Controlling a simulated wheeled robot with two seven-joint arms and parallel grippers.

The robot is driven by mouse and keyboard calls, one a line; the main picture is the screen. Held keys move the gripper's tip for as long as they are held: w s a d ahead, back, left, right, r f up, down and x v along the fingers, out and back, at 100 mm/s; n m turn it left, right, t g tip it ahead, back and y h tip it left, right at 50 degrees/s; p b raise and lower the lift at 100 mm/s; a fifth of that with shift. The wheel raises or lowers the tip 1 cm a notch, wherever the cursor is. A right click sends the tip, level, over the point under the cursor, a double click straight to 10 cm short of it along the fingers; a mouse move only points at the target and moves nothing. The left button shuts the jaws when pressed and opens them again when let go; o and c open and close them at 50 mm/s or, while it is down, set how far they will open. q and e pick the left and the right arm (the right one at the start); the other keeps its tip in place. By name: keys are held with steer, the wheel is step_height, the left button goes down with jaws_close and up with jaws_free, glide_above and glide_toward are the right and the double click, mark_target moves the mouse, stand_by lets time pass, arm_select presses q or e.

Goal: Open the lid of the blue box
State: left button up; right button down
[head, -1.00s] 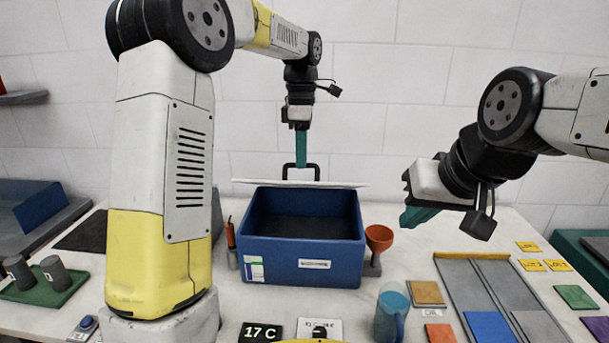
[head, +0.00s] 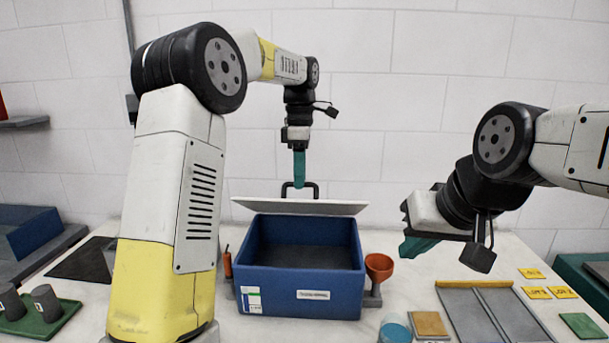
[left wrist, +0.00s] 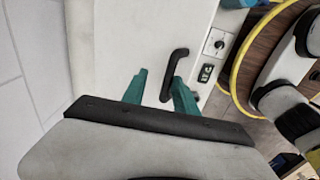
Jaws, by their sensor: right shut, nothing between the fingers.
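The blue box (head: 302,302) stands in the middle of the counter in the head view, its dark inside visible from the front. Its white lid (head: 300,207) is raised over the back rim, tilted so that the underside shows. The lid's black handle (head: 314,186) sticks up behind it. My left gripper (head: 299,183) hangs at the handle. In the left wrist view its teal fingers (left wrist: 160,92) are spread, with one end of the handle (left wrist: 176,62) between them and gaps visible. My right gripper (head: 408,250) is shut and empty, right of the box above the counter.
An orange funnel (head: 379,265) stands close to the box's right side, an orange-handled tool (head: 227,262) to its left. A blue cup (head: 395,331) and grey tray (head: 480,310) lie front right. A green tray with grey cylinders (head: 46,303) sits at left.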

arm_select(q)
steer(key=shift+d+r, duration=0.1)
steer(key=shift+r, duration=0.05)
step_height(320, 180, up, 8)
steer(key=shift+w+f, duration=0.15)
steer(key=shift+f, duration=0.05)
stand_by(0.4)
